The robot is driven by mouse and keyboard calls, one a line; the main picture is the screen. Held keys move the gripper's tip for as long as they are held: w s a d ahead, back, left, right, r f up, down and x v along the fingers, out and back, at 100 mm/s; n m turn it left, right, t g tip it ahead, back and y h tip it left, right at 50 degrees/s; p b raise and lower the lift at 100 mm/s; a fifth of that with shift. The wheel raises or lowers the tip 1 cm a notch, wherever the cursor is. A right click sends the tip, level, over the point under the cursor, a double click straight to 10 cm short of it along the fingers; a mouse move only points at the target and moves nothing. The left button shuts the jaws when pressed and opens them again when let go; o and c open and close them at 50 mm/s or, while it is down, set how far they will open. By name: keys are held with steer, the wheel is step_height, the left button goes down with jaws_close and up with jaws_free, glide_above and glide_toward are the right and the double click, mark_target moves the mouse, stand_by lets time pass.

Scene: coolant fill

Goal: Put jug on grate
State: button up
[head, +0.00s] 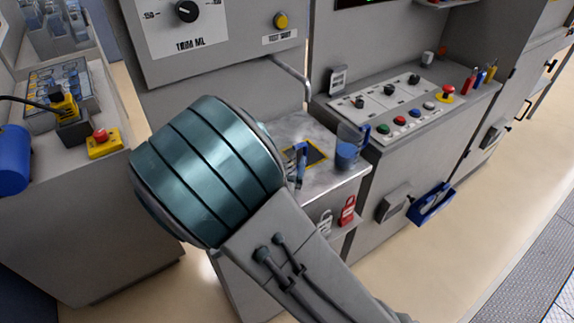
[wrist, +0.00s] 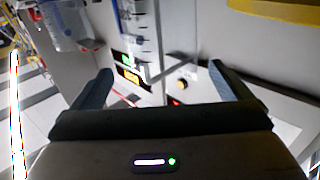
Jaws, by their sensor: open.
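The jug (head: 347,152) is clear with blue liquid and a blue handle. It stands upright on the metal counter, at the right of the grate. The grate (head: 317,152) is a dark patch with a yellow border, partly hidden behind my gripper. My gripper (head: 298,165) shows in the head view just left of the jug, apart from it, mostly hidden by my wrist. In the wrist view my gripper (wrist: 160,85) has its two fingers wide apart with nothing held between them. A clear container at that view's upper left may be the jug; I cannot tell.
A spout (head: 292,75) hangs from the grey machine above the counter (head: 335,182). A button panel (head: 405,110) stands right of the jug. Red and grey padlocks (head: 347,211) hang below the counter front. A side bench (head: 60,200) is at left.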

mark_target(284, 140)
steer(key=shift+w+d+f+p, duration=0.1)
steer(key=shift+w+d+p, duration=0.1)
steer(key=shift+w, duration=0.75)
steer(key=shift+w+d+f+p, duration=0.15)
steer(key=shift+w+p, duration=0.1)
steer(key=shift+w, duration=0.7)
steer(key=shift+w+d+f+p, duration=0.1)
steer(key=shift+w+p, duration=0.1)
steer(key=shift+w, duration=0.75)
steer(key=c, duration=1.5)
